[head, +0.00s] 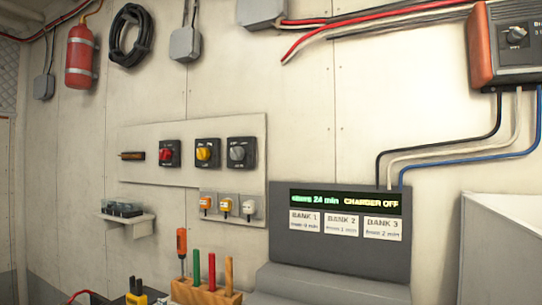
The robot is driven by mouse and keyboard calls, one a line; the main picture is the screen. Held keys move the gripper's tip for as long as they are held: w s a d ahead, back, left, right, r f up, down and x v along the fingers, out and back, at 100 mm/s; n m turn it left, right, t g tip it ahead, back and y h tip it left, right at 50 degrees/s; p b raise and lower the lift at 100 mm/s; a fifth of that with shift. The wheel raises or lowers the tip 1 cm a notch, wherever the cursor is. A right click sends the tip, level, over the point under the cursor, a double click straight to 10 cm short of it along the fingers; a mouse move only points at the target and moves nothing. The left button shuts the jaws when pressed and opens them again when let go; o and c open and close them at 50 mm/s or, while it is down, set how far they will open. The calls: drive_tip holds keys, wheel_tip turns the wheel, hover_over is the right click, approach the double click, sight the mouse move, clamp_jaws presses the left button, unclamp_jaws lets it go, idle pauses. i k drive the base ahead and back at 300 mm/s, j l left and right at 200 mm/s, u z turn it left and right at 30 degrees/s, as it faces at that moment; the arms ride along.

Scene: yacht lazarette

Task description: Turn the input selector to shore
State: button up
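Three rotary knobs on square dark plates sit on a pale wall panel (190,177): a red knob (168,153), a yellow knob (206,153) and a grey knob (240,152). A dark knob (516,34) is on the front of a black and orange box (484,48) at the top right, partly cut off by the picture edge. I cannot tell which knob is the input selector, as the labels are too small to read. The knob positions are also unclear. My gripper is not in view.
A grey display unit (283,238) reads "CHARGER OFF" above three bank labels. Three small plugs or switches (226,206) sit under the knobs. A wooden rack (206,292) with upright coloured handles stands below. A small shelf (128,219) projects at left; a white bin (500,235) stands right.

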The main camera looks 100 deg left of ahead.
sight(237, 154)
drive_tip(key=u, duration=2.8)
